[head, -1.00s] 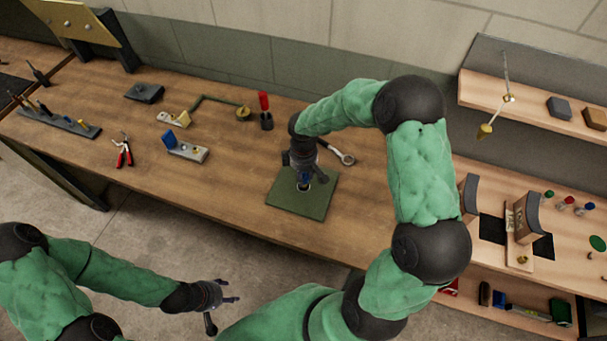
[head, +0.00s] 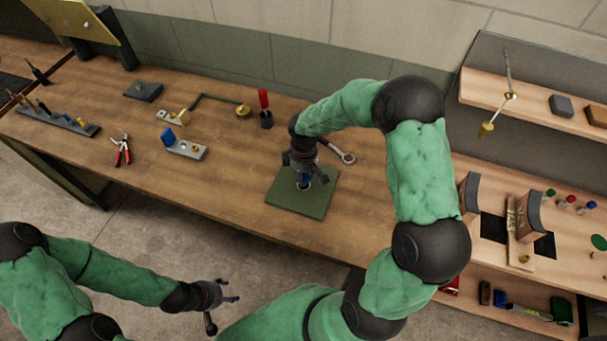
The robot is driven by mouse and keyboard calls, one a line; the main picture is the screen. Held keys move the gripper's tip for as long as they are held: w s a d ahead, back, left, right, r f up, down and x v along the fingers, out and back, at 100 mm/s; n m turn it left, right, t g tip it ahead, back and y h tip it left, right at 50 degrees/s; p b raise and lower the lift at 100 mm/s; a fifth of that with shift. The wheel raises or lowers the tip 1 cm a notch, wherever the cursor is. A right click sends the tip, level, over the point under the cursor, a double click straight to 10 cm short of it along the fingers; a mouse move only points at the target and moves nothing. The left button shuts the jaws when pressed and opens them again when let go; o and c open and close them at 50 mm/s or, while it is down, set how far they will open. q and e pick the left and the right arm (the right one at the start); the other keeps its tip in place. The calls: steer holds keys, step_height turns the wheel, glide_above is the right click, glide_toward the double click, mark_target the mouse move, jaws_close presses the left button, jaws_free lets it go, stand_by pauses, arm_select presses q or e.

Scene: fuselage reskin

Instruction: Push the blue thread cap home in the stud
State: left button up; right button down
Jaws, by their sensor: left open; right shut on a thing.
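The blue thread cap (head: 304,177) shows as a small blue patch under my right gripper (head: 305,180), above the green mat (head: 290,206). My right gripper points down and is shut on the cap. A small pale ring, which looks like the stud's base (head: 303,187), shows just below the cap on the mat. The gripper hides most of the cap and stud, so I cannot tell how deep the cap sits. My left gripper (head: 225,305) is open and empty, off the front of the bench over the floor.
A ring spanner (head: 342,154) lies behind the mat. A red-handled tool (head: 264,108) stands in a holder behind it. A grey block with a blue piece (head: 186,148) and red pliers (head: 122,152) lie to the left. The bench front left of the mat is clear.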

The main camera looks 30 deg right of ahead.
steer(key=shift+f+b, duration=0.45)
steer(key=shift+f, duration=0.25)
steer(key=c, duration=0.8)
jaws_free()
steer(key=shift+r+p, duration=1.85)
steer(key=shift+r, duration=0.65)
